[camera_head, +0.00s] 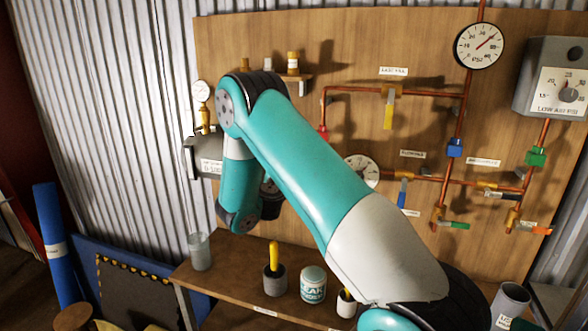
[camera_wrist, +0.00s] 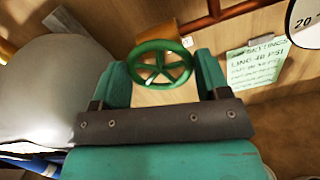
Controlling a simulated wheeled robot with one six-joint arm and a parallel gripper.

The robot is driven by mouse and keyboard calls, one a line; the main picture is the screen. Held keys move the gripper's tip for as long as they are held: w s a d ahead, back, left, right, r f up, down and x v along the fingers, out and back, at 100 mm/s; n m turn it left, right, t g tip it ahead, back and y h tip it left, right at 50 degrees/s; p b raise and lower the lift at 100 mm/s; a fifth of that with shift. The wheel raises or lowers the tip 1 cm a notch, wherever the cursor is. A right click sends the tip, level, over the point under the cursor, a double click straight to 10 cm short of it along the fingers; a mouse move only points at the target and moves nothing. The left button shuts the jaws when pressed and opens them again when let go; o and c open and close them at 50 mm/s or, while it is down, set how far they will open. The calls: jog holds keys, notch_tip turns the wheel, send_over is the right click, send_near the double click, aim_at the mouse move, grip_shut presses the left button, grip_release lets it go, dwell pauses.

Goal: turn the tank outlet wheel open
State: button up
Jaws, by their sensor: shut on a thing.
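A green spoked handwheel (camera_wrist: 163,63) sits on a brass-coloured valve body in the wrist view. My gripper (camera_wrist: 162,72) has one teal finger on each side of the wheel and is shut on its rim. The wheel faces the wrist camera, with its spokes and hub in plain sight. No label naming the wheel can be read. In the head view my arm covers this spot, and neither the wheel nor my fingertips can be made out.
A large rounded grey body (camera_wrist: 50,95) stands left of my gripper. A green note (camera_wrist: 253,65) and a gauge are at right. In the head view, copper pipes (camera_head: 355,90) and valves cross the wooden board. A shelf below holds a glass (camera_head: 200,252) and a can (camera_head: 313,285).

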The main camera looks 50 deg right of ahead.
jog(key=shift+w+a+n, duration=0.1)
jog(key=shift+w+n, duration=0.05)
jog(key=shift+n, duration=0.25)
jog(key=o, duration=0.9)
